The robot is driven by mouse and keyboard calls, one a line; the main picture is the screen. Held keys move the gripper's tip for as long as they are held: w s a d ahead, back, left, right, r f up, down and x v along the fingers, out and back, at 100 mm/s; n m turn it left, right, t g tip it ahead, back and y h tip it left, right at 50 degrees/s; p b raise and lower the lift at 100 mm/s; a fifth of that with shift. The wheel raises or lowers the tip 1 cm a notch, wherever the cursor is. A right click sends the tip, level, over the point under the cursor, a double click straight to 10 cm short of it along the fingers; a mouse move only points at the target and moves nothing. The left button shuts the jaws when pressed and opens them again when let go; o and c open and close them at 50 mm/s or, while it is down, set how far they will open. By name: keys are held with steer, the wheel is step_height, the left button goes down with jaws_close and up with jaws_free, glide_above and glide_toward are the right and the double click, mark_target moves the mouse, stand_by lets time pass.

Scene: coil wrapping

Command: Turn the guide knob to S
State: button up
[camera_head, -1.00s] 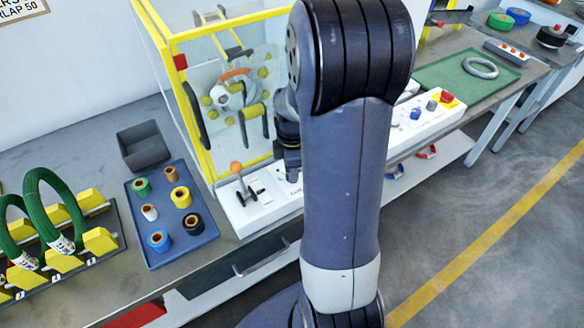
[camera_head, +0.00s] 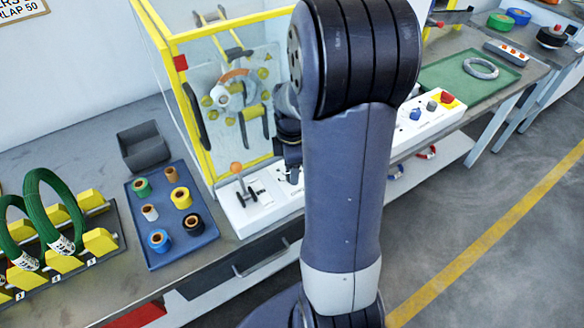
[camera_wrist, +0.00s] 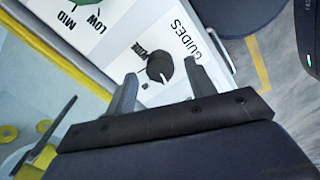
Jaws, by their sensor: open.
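The guide knob (camera_wrist: 160,68) is black and sits on a white panel beside the printed word GUIDES in the wrist view. The small marks around it are partly covered and I cannot read them surely. My gripper (camera_wrist: 160,72) is open, with one finger to the left of the knob and one to the right. The knob shows between the fingertips; I cannot tell whether they touch it. In the head view my gripper (camera_head: 291,170) is over the white control panel (camera_head: 240,217), and my arm hides much of it.
A lever with an orange ball (camera_head: 236,168) stands left of my gripper. The yellow-framed wrapping machine (camera_head: 205,150) rises behind the panel. A blue tray (camera_head: 165,249) of tape rolls lies to the left. Buttons (camera_head: 447,98) show right of my arm.

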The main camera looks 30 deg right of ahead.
step_height(320, 180, up, 10)
steer(key=shift+f, duration=0.2)
step_height(320, 180, down, 11)
steer(key=shift+r, duration=0.1)
stand_by(0.7)
stand_by(0.5)
